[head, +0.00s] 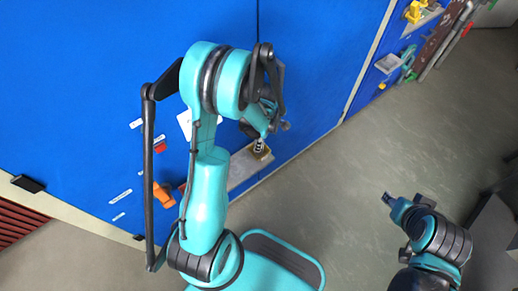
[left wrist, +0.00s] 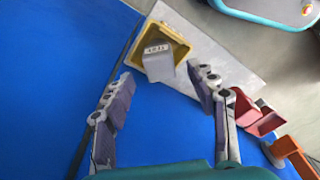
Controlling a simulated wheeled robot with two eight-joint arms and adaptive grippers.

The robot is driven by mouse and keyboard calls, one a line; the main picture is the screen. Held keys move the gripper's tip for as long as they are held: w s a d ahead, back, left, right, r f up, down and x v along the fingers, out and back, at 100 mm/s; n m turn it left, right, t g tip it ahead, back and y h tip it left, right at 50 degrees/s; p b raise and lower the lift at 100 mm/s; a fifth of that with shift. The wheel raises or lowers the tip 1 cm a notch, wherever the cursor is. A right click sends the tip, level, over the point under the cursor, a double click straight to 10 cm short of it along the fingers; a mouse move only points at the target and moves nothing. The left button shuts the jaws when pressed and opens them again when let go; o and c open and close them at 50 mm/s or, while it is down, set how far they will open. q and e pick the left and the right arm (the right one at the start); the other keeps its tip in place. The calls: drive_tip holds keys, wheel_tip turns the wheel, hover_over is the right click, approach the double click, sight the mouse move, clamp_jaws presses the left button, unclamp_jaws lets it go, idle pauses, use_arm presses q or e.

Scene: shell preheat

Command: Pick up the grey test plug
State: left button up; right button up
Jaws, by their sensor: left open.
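The grey test plug (left wrist: 158,66) is a small grey block with a white printed label. It sits in a square yellow holder (left wrist: 176,38) on a pale grey plate (left wrist: 215,62). My left gripper (left wrist: 160,84) is open, its two fingers on either side of the near end of the plug, with gaps visible. In the head view the left gripper (head: 262,128) is just above the holder, and the plug is mostly hidden. My right arm's end (head: 389,199) is over the floor at the right; its finger state is unclear.
Blue panels (head: 90,70) with white labels surround the plate. A red part (left wrist: 262,120) and an orange part (left wrist: 290,150) stand close to the right finger. More yellow and grey fittings (head: 415,12) are at the top right.

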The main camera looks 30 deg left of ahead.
use_arm(q)
wheel_tip(320, 180, down, 4)
drive_tip(key=shift+r+b, duration=0.15)
drive_tip(key=shift+b, duration=0.65)
drive_tip(key=shift+r, duration=0.1)
clamp_jaws()
drive_tip(key=shift+r, duration=0.1)
